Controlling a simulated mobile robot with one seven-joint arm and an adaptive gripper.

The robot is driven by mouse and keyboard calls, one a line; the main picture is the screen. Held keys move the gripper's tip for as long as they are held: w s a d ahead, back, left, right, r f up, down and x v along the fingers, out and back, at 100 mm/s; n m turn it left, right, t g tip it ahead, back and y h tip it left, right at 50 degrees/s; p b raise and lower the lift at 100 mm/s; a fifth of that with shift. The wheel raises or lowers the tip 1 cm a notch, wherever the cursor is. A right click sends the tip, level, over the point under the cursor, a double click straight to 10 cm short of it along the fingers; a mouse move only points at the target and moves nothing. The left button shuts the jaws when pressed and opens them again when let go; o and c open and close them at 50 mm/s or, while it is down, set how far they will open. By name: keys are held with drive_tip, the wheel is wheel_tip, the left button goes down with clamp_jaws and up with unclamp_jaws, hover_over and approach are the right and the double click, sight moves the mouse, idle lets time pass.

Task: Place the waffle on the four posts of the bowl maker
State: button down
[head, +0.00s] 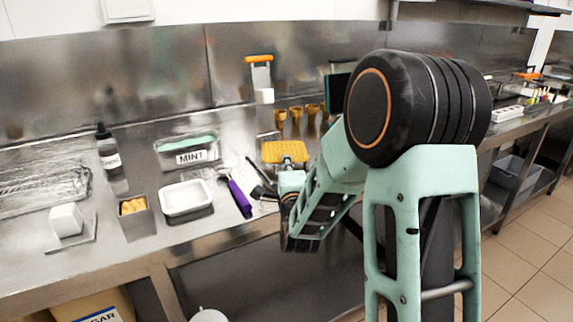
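The waffle (285,151) is a flat golden-yellow grid piece at mid-counter, just beyond the end of my arm. My gripper (288,163) is at the waffle's near edge. The wrist hides most of its fingers, so I cannot tell whether it grips the waffle or is only close to it. An upright device with an orange handle and a white block (262,80), which looks like the bowl maker, stands behind the waffle against the back wall. Its four posts cannot be made out.
Several golden cones (296,114) stand behind the waffle. Left of my gripper are a purple-handled scoop (239,196), a white tub (186,198), a MINT container (188,150), a metal cup (136,218) and a dark-capped bottle (108,150). Bare counter lies between them.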

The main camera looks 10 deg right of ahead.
drive_tip(key=c, duration=2.1)
unclamp_jaws()
